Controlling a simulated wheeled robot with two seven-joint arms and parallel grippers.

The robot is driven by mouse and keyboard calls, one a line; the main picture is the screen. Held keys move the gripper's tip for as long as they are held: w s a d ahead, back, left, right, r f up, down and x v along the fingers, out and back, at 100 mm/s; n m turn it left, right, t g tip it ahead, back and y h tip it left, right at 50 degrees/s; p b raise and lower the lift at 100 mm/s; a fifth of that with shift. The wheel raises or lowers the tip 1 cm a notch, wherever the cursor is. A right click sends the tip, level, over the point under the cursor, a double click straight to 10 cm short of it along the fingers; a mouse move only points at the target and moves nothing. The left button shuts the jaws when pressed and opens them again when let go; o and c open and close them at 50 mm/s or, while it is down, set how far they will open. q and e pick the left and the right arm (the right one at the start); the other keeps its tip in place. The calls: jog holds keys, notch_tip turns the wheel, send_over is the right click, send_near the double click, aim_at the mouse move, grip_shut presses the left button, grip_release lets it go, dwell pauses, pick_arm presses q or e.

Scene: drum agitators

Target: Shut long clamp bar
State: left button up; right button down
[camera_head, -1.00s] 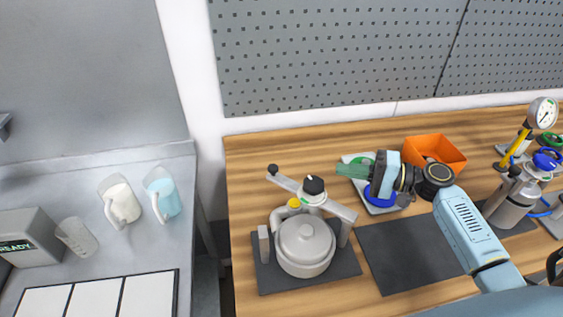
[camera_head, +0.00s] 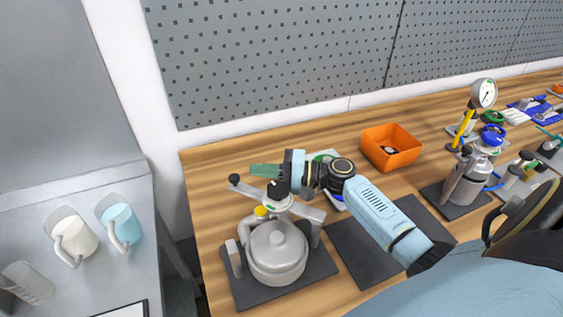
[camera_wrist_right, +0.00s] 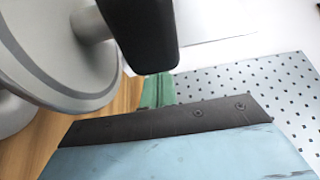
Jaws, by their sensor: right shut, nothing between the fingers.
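The grey lidded drum (camera_head: 277,252) sits on a dark mat, with a grey frame around it. A long grey bar (camera_head: 252,190) with a black ball end (camera_head: 234,179) slants up and left behind the drum, beside a black-topped knob (camera_head: 278,188). I take it for the long clamp bar. My right gripper (camera_head: 265,170) is shut and empty, its green fingers over or just behind the bar; contact cannot be told. The fingers (camera_wrist_right: 157,90) show partly in the right wrist view, below a dark rounded part (camera_wrist_right: 140,35) and beside a grey disc (camera_wrist_right: 50,50). My left gripper is not in view.
A yellow knob (camera_head: 261,211) stands behind the drum. An orange bin (camera_head: 392,147) and a bare dark mat (camera_head: 365,252) lie to the right, then a gauge assembly (camera_head: 477,165). Pitchers (camera_head: 120,225) stand on the left counter. A pegboard (camera_head: 270,60) rises behind.

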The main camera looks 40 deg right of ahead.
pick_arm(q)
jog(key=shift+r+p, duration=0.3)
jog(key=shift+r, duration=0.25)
pick_arm(e)
jog(key=shift+s+a, duration=0.1)
jog(key=shift+a, duration=1.05)
